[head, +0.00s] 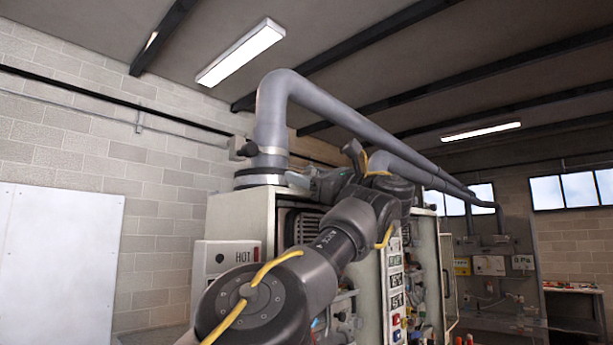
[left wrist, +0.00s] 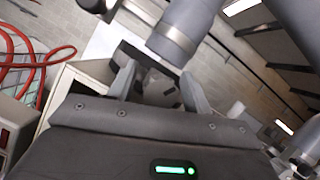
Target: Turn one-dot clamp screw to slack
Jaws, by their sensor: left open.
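A grey flue pipe (head: 271,112) rises from the cabinet top, with a pale clamp band (head: 266,151) around its foot. A dark screw knob with a small grey block (head: 239,148) sticks out from the band's left side. I cannot make out any dots on it. My left gripper (head: 302,180) is at the right of the pipe's foot, above the cabinet's front edge. In the left wrist view its two fingers (left wrist: 160,87) are apart, with a dark part behind and between them. The band (left wrist: 173,43) lies just beyond. Contact cannot be told. My right gripper is not in view.
The heater cabinet (head: 246,217) stands below the pipe, with a box marked HOT (head: 226,258) at its left. A second grey pipe (head: 402,170) runs to the right close behind my left arm. Red hoses (left wrist: 28,62) show in the left wrist view.

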